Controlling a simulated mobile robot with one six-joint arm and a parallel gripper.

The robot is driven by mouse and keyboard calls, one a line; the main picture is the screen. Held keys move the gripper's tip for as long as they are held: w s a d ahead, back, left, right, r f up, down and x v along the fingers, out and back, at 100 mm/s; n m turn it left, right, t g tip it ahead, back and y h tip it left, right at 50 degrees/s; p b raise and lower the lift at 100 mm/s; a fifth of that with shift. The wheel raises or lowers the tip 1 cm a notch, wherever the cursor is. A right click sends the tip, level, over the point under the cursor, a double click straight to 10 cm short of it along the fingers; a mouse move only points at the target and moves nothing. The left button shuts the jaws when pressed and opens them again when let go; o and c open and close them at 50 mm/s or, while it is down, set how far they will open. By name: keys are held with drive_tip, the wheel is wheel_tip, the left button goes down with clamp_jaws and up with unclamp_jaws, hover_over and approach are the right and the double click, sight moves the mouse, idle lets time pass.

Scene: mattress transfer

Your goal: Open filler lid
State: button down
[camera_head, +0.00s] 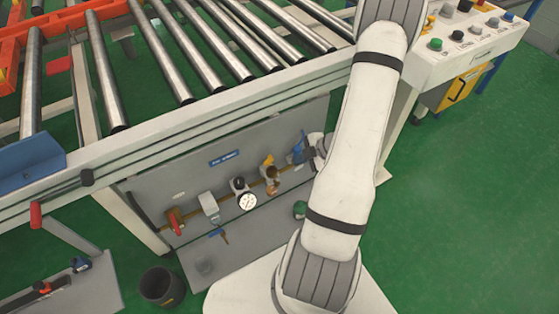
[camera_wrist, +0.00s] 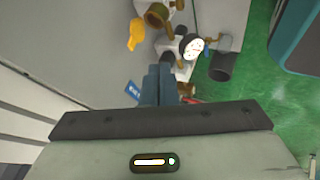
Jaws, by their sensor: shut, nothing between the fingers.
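My gripper (camera_head: 299,148) has its blue-grey fingers together with nothing between them, in front of the grey panel under the roller conveyor. The shut fingers also show in the wrist view (camera_wrist: 158,84). To the left of the gripper in the head view is a brass fitting (camera_head: 272,186) with a yellow piece (camera_head: 268,160) above it. In the wrist view the brass fitting (camera_wrist: 157,15) and the yellow piece (camera_wrist: 136,33) lie beyond the fingertips, apart from them. I cannot tell which part is the filler lid, or whether it is open.
A round white gauge (camera_head: 247,201), a white-grey unit (camera_head: 209,207) and a red-handled valve (camera_head: 174,222) sit along the panel. The roller conveyor (camera_head: 165,65) overhangs it. A dark bin (camera_head: 161,286) stands on the floor.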

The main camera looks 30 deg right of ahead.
sight(270, 156)
drive_tip(key=w+a+f+b, duration=0.1)
drive_tip(key=w+f, duration=0.1)
drive_tip(key=w, duration=0.1)
drive_tip(key=w+a+f, duration=0.2)
drive_tip(key=w+a+f+b, duration=0.1)
drive_tip(key=w+f, duration=0.1)
drive_tip(key=w, duration=0.1)
drive_tip(key=shift+w+a+f+b, duration=0.15)
drive_tip(key=shift+w+f+b, duration=0.15)
drive_tip(key=shift+f+b, duration=0.1)
drive_tip(key=shift+w+r+p, duration=0.45)
drive_tip(key=shift+w+p, duration=0.2)
drive_tip(key=shift+p, duration=0.35)
drive_tip(key=shift+w+f, duration=0.1)
drive_tip(key=shift+w, duration=0.15)
drive_tip(key=shift+f, duration=0.1)
